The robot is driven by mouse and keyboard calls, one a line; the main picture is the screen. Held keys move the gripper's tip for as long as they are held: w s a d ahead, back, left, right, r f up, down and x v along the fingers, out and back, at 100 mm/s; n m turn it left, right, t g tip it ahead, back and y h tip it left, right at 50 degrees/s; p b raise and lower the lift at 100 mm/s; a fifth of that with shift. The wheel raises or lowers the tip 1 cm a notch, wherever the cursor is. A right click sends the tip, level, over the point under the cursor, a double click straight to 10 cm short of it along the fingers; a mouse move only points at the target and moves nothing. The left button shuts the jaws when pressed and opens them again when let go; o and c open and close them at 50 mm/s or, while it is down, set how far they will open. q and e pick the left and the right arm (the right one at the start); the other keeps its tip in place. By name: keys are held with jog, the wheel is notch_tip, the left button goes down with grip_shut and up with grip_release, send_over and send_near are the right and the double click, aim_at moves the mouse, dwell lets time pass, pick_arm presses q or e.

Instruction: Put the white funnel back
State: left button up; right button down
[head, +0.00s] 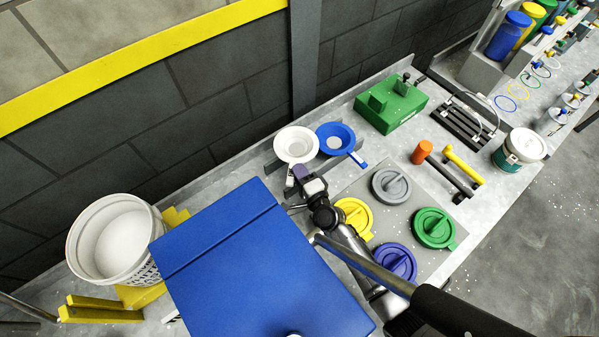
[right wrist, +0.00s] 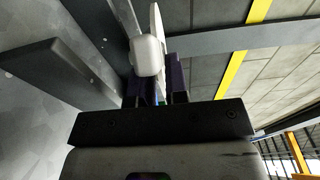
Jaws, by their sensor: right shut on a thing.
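The white funnel (head: 296,145) is at the back of the bench, left of the blue funnel (head: 335,139), by a grey holder (head: 271,168). I cannot tell whether it rests in the holder or hangs just above it. My right gripper (head: 299,174) is on the near side of the white funnel and shut on its handle. In the right wrist view, the white funnel (right wrist: 150,54) shows edge-on between the dark fingers of my right gripper (right wrist: 158,88). My left gripper is not in view.
A green block (head: 391,103) stands back right. A grey board (head: 357,187) with yellow, grey, green and blue lids lies to the right, under my arm. Orange (head: 422,152) and yellow mallets lie beyond it. A white pail (head: 112,240) stands at the left.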

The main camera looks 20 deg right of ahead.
jog(key=shift+f, duration=0.1)
jog(key=shift+f+b, duration=0.5)
jog(key=shift+b, duration=0.05)
jog(key=c, duration=1.1)
grip_release()
jog(key=shift+r, duration=0.1)
